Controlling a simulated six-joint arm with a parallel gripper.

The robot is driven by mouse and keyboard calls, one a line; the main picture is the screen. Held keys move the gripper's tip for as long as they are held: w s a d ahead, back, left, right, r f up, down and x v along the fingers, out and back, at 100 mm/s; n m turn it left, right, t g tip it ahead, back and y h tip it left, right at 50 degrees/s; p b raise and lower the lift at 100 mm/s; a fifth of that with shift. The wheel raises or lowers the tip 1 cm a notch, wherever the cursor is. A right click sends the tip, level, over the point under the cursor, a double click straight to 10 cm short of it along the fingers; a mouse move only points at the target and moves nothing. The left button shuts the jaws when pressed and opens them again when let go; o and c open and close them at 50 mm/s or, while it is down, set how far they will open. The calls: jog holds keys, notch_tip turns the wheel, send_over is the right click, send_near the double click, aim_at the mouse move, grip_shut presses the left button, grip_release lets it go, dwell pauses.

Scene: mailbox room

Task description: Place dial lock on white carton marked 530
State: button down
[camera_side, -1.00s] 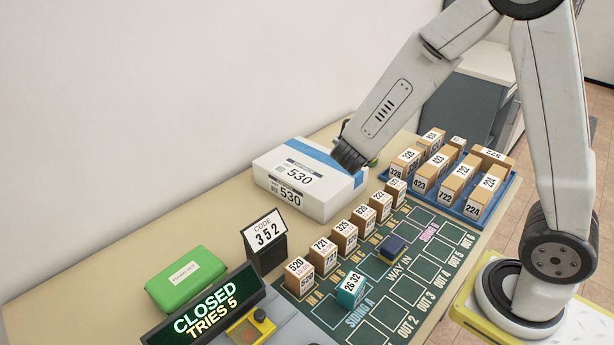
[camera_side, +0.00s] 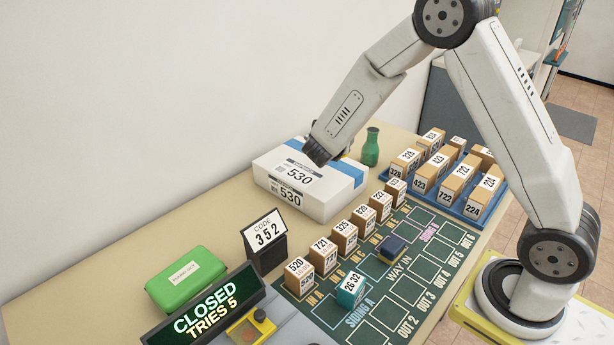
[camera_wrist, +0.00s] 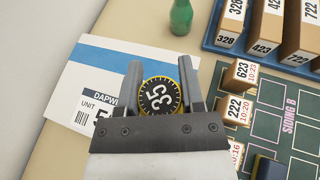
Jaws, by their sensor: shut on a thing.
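The white carton marked 530 (camera_side: 300,193) lies on the table against the wall, with a blue stripe on its top; it also fills the left of the wrist view (camera_wrist: 85,90). My gripper (camera_wrist: 161,85) is shut on the dial lock (camera_wrist: 158,97), a round black dial with a yellow rim that reads 35. In the wrist view the lock shows against the carton's right part. In the side view my gripper (camera_side: 318,155) is over the carton's top, and the lock is hidden there. I cannot tell whether the lock touches the carton.
A green bottle (camera_side: 371,148) stands behind the carton's right end. A blue tray (camera_side: 465,207) of numbered boxes is to the right. A row of small boxes (camera_side: 346,236) lines the green board (camera_side: 405,290). A code sign (camera_side: 266,243) and green box (camera_side: 187,279) stand in front.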

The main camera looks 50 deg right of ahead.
send_over(328, 170)
jog(key=shift+s+f, duration=0.1)
jog(key=shift+f, duration=2.55)
jog(key=shift+w+f, duration=0.25)
jog(key=shift+f, duration=1.6)
jog(key=shift+f, duration=0.1)
jog(key=shift+c, duration=1.1)
grip_release()
